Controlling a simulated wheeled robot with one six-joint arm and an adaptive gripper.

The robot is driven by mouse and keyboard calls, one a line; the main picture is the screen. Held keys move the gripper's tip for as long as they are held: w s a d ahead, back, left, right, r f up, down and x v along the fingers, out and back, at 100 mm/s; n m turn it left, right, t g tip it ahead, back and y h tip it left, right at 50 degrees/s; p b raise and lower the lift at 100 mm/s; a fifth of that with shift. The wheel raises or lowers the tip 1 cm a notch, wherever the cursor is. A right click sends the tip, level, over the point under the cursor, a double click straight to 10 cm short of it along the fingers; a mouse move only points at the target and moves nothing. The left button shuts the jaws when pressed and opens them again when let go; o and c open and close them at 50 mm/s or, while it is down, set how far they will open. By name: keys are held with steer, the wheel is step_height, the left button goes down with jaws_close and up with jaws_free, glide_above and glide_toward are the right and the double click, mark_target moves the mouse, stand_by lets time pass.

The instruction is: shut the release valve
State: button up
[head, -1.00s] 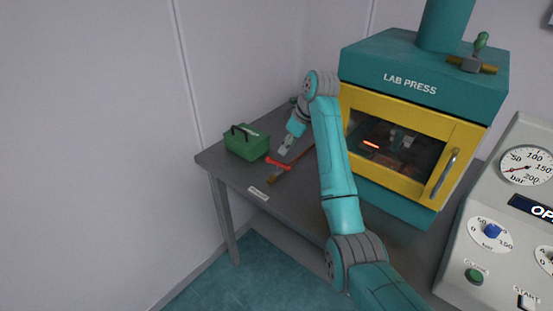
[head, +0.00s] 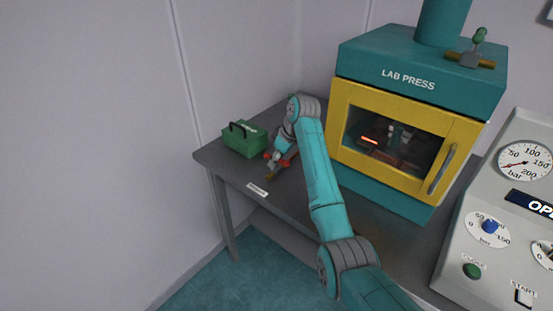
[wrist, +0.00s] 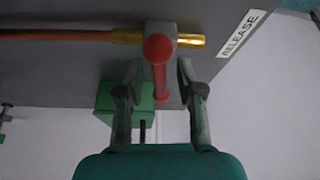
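The release valve has a red lever (wrist: 158,50) on a grey body with brass pipe ends (wrist: 190,41). A copper pipe (wrist: 60,35) runs from it to the left in the wrist view. A white RELEASE label (wrist: 240,33) is beside it. In the head view, the valve's brass end (head: 270,177) shows at the table's front left, with the rest partly hidden by my gripper (head: 279,157). In the wrist view my gripper (wrist: 160,72) is open, with one finger on each side of the red lever and gaps visible on both sides.
A green box (head: 243,139) with a black handle stands on the grey table (head: 225,167) just left of the valve. The lab press (head: 400,130) stands to the right, close to my arm. A control panel (head: 490,255) is at far right.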

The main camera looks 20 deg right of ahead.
jaws_close()
steer(key=shift+m, duration=0.9)
steer(key=shift+o, duration=0.7)
jaws_free()
